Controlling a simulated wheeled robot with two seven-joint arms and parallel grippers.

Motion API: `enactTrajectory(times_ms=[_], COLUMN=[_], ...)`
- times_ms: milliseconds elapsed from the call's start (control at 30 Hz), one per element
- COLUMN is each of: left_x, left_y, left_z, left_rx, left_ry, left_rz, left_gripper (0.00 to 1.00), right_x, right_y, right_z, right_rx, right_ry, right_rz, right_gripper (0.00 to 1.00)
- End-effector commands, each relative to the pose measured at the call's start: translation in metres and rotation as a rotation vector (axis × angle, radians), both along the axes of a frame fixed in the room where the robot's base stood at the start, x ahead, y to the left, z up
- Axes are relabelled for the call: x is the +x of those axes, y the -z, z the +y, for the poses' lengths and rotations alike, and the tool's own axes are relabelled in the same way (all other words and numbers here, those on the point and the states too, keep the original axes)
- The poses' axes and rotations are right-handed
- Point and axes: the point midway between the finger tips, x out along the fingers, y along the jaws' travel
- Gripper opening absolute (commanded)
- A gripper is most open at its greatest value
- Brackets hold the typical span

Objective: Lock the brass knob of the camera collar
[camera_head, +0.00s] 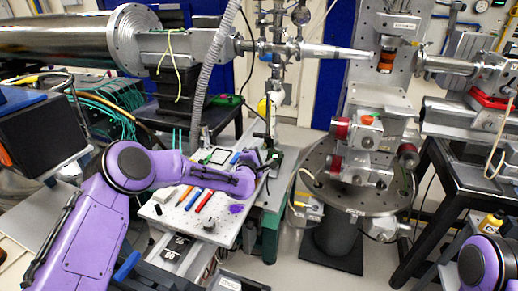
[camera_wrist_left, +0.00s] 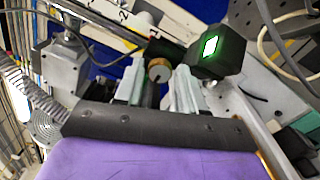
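The brass knob (camera_wrist_left: 159,70) shows in the left wrist view as a small round brass-coloured piece with a dark face. It lies between the tips of my left gripper (camera_wrist_left: 160,76), whose pale grey-green fingers stand apart on either side of it. I see no clear contact between fingers and knob. A black camera body (camera_wrist_left: 217,50) with a lit green-white screen sits just right of the knob. In the head view my left gripper (camera_head: 270,161) is small, beyond the white board, and the knob cannot be made out there. Only part of my right arm shows at the lower right; its gripper is out of view.
A white perforated board (camera_head: 205,212) with coloured pens lies under my left arm. A grey corrugated hose (camera_head: 214,75) and a vertical post (camera_head: 275,85) stand close behind. A round metal stage (camera_head: 362,187) stands to the right. Cables hang at the left.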

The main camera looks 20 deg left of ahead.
Motion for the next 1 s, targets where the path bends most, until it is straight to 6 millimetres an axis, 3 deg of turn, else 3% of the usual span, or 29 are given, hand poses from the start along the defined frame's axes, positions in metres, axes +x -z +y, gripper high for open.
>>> enactTrajectory(times_ms=[200, 300, 333, 400, 667, 1000], left_x=[0.0, 0.0, 0.0, 0.0, 0.0, 0.0], left_y=[0.0, 0.0, 0.0, 0.0, 0.001, 0.003], left_z=[0.0, 0.001, 0.001, 0.008, 0.003, 0.003], left_rx=[0.0, 0.0, 0.0, 0.0, 0.031, 0.243], left_ry=[0.0, -0.001, -0.001, -0.003, -0.004, -0.004], left_rz=[-0.001, -0.001, -0.001, -0.001, -0.002, -0.009], left_gripper=[0.39, 0.06, 0.0, 0.0, 0.0, 0.0], right_x=[0.0, 0.0, 0.0, 0.0, 0.0, 0.0], right_y=[0.0, 0.0, 0.0, 0.0, 0.003, 0.018], right_z=[0.0, 0.0, 0.0, 0.001, 0.0, 0.0], right_rx=[0.0, 0.0, 0.0, 0.002, 0.0, 0.0], right_ry=[0.0, 0.0, 0.0, -0.003, 0.0, 0.0], right_rz=[0.0, 0.0, 0.0, 0.0, 0.0, 0.0], right_gripper=[0.43, 0.43, 0.43, 0.43, 0.43, 0.43])
